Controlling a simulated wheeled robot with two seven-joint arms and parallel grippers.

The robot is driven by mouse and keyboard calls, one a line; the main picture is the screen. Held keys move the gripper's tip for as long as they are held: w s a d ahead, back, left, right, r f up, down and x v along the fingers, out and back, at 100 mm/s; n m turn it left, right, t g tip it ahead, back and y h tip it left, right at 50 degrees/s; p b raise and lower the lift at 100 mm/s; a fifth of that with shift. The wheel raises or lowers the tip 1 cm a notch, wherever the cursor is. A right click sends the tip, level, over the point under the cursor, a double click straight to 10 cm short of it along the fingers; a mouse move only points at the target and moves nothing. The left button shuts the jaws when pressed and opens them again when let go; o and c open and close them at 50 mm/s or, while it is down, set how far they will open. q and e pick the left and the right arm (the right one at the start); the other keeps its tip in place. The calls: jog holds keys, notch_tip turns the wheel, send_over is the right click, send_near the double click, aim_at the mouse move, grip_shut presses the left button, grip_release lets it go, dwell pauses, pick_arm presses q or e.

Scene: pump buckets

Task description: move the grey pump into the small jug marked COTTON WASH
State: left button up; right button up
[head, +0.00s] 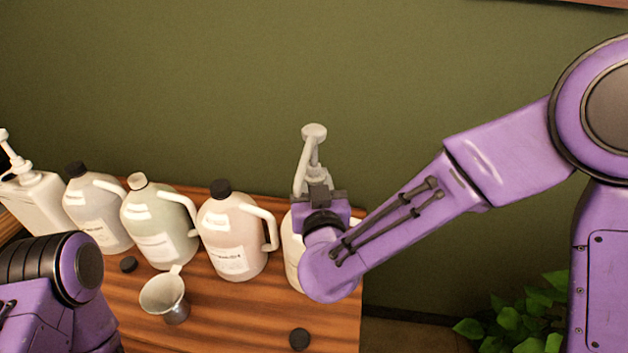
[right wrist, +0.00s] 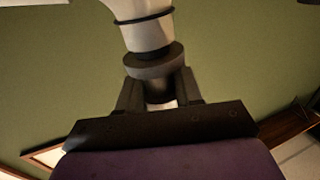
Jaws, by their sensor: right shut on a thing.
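The grey pump (head: 313,133) stands upright above my right gripper (head: 318,195), its head and spout showing. In the right wrist view, the gripper (right wrist: 160,88) is shut on the pump (right wrist: 150,38) just below its dark collar. A pale jug (head: 292,252) is directly behind and below the gripper, mostly hidden by it. I cannot tell whether the pump's tube is inside that jug. Jug labels are too small to read, so I cannot tell which is COTTON WASH. My left arm shows at the lower left; its gripper is out of view.
A pinkish jug (head: 236,232), a greenish jug (head: 158,222) and a whitish jug (head: 97,208), all capped, stand to the left. A white pump bottle (head: 32,195) is at far left.

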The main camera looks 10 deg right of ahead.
aim_at(314, 129)
jog(key=shift+r+p, duration=2.55)
jog(key=shift+r, duration=0.5)
notch_tip(314, 129, up, 5)
jog(key=p, duration=0.5)
jog(key=shift+r, duration=0.2)
jog(key=shift+r+p, duration=0.4)
jog(key=shift+r, duration=0.45)
jog(key=shift+w+r, duration=0.1)
jog(key=shift+r, duration=0.55)
notch_tip(314, 129, up, 2)
jog(key=shift+r, duration=1.85)
